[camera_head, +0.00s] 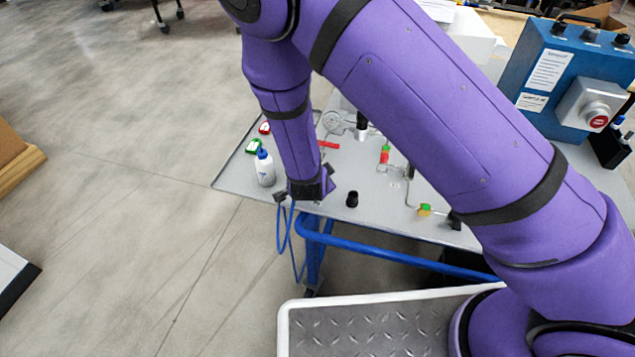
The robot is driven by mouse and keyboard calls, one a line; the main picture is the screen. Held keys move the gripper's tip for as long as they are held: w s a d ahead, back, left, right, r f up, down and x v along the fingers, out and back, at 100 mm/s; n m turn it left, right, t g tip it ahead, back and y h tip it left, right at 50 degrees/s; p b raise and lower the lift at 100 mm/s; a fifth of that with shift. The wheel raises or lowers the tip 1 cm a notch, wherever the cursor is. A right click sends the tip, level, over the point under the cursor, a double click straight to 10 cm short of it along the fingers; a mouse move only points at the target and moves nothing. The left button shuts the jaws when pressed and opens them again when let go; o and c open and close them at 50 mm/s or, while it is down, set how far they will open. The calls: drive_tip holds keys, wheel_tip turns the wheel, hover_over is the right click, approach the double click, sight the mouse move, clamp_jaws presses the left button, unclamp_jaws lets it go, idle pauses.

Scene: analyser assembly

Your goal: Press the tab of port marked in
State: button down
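The end of my purple arm (312,188) hangs over the front edge of the grey table, just right of a white bottle. No fingertips can be made out there, so I cannot see whether my gripper is open or shut. My upper arm hides the table's middle and right.
The white bottle with blue cap (265,170) stands near the table's left edge, by green (253,146) and red (264,128) tags. A black knob-like piece (352,200) sits near the front edge. A blue box with a red button (560,75) stands back right.

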drive_tip(key=shift+f, duration=0.25)
drive_tip(key=shift+r, duration=0.1)
idle(0.5)
drive_tip(key=shift+r, duration=0.85)
drive_tip(key=shift+r, duration=2.5)
drive_tip(key=shift+r, duration=0.1)
